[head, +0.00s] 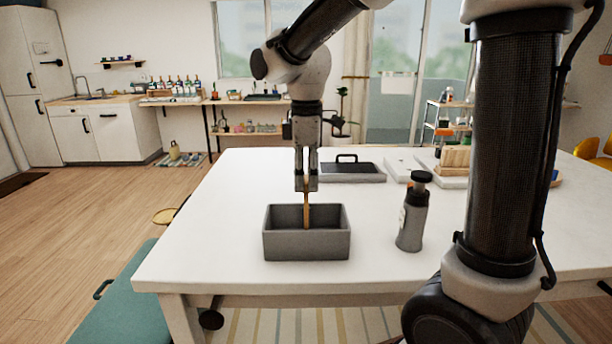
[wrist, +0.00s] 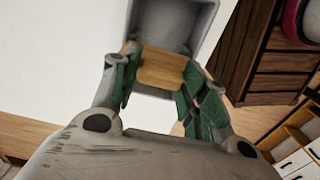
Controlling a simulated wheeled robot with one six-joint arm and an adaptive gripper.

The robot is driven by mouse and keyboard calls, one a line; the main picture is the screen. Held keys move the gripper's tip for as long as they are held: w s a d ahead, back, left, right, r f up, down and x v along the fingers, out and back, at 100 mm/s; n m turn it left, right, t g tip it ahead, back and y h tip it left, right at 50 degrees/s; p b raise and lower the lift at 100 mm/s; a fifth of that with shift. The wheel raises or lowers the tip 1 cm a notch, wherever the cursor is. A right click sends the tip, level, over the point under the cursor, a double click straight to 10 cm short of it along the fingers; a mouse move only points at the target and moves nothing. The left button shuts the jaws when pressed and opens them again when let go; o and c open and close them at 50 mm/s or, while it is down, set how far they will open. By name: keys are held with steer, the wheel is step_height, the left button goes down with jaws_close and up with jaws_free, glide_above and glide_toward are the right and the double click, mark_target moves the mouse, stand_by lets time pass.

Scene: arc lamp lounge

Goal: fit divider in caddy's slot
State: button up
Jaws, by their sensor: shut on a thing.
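The grey caddy (head: 306,246) is an open box near the front of the white table in the head view. It also shows at the top of the wrist view (wrist: 205,22). My gripper (head: 306,184) is above the caddy, fingers pointing down. It is shut on the wooden divider (head: 306,212), a thin upright strip in the head view. In the wrist view the divider (wrist: 162,70) is a tan panel between the green finger pads. Its lower part reaches down into the caddy's outline. Its bottom end and the slot are hidden, so I cannot tell whether it is seated.
A grey pump bottle (head: 412,214) stands right of the caddy. A dark grey tray with a handle (head: 350,172) lies behind. A wooden block rack (head: 455,160) stands at the back right. The table (head: 215,225) is clear left of the caddy.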

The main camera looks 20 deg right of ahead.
mark_target(306, 203)
steer(key=shift+f, duration=3.55)
steer(key=o, duration=1.2)
step_height(306, 203, up, 12)
